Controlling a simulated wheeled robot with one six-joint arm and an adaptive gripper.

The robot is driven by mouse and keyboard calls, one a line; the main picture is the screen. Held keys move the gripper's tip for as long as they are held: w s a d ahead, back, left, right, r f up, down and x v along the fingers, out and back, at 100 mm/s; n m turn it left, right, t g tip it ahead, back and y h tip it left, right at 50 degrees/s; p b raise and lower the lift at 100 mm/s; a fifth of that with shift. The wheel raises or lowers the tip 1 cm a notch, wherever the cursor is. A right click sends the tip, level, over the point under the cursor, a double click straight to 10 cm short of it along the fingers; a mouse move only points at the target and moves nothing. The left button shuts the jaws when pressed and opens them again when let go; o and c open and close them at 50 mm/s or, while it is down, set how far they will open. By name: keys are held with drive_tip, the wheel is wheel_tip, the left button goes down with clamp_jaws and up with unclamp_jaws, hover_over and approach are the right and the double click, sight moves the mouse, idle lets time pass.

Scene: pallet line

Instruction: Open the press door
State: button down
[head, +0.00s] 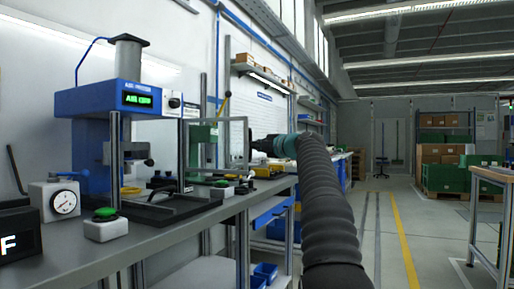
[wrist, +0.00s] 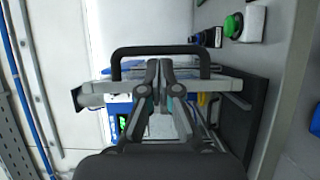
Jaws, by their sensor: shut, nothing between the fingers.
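The blue press (head: 110,99) with a lit green display stands on the bench at the left in the head view. Its door (head: 247,137), a clear panel in a grey frame, stands out to the right of the press posts; its exact angle is hard to tell. In the wrist view the door's frame bar (wrist: 226,84) runs across the picture, with a black U-shaped handle (wrist: 160,50). My gripper (wrist: 160,64) is shut and empty. Its fingertips appear within the handle's outline, just below its bar; I cannot tell whether they touch. The gripper (head: 256,145) also shows beside the door's outer edge.
Another green button (wrist: 233,26) shows in the wrist view. Shelves line the wall behind. The floor (head: 400,235) at right is mostly open.

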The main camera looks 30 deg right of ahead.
drive_tip(key=d+b+v, duration=0.1)
drive_tip(key=b+v, duration=0.1)
drive_tip(key=v, duration=1)
drive_tip(key=shift+d+b, duration=0.35)
drive_tip(key=shift+b, duration=0.05)
drive_tip(key=shift+s, duration=0.15)
